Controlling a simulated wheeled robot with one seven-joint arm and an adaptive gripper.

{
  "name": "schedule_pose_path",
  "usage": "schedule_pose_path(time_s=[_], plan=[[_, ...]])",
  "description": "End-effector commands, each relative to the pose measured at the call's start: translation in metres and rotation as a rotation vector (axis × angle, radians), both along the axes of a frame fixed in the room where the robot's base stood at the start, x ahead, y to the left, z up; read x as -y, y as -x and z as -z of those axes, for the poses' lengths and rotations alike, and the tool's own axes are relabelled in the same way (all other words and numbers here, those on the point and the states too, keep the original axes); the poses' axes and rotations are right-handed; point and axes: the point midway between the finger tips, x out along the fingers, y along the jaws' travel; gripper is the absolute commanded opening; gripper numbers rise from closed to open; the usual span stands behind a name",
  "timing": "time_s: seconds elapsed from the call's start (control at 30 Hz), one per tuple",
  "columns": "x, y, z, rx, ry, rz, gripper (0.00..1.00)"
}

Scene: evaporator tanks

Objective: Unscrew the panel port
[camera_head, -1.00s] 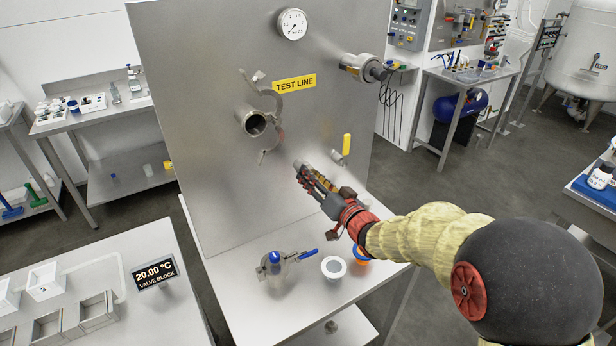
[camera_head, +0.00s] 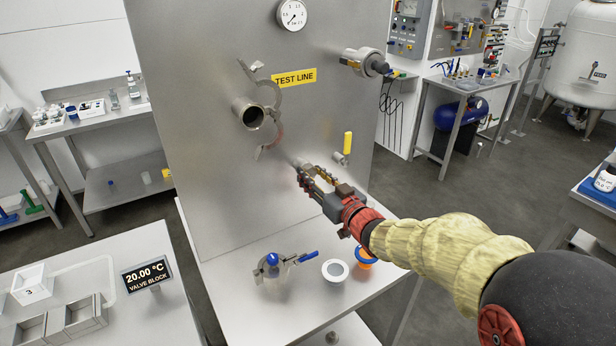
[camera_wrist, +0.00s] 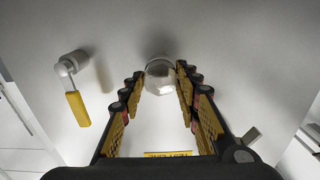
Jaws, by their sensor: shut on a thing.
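My gripper (camera_head: 306,175) reaches the steel panel (camera_head: 225,200) below and right of an open pipe stub. In the wrist view, its two yellow-padded fingers (camera_wrist: 160,78) close at their tips on a round, shiny metal piece, the panel port (camera_wrist: 160,76), which sits against the panel face. In the head view the fingers mostly hide the port; only a small grey bit shows at the fingertips. I cannot tell how far it is screwed in.
A yellow-handled valve (camera_head: 348,145) sticks out right of my gripper. The pipe stub (camera_head: 249,113) has an open clamp (camera_head: 268,95) around it. A blue-handled valve (camera_head: 273,265), a white ring piece (camera_head: 335,271) and an orange-and-blue piece (camera_head: 366,259) lie on the shelf below.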

Motion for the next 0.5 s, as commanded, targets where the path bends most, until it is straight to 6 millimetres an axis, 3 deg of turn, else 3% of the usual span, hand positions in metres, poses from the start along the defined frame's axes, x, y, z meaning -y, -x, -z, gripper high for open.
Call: schedule_pose_path(time_s=[0.3,0.5], plan=[[-0.0004,0.0003,0.0007,0.006,0.011,-0.001,0.00],[-0.0006,0.0006,0.0029,0.077,0.112,-0.001,0.00]])
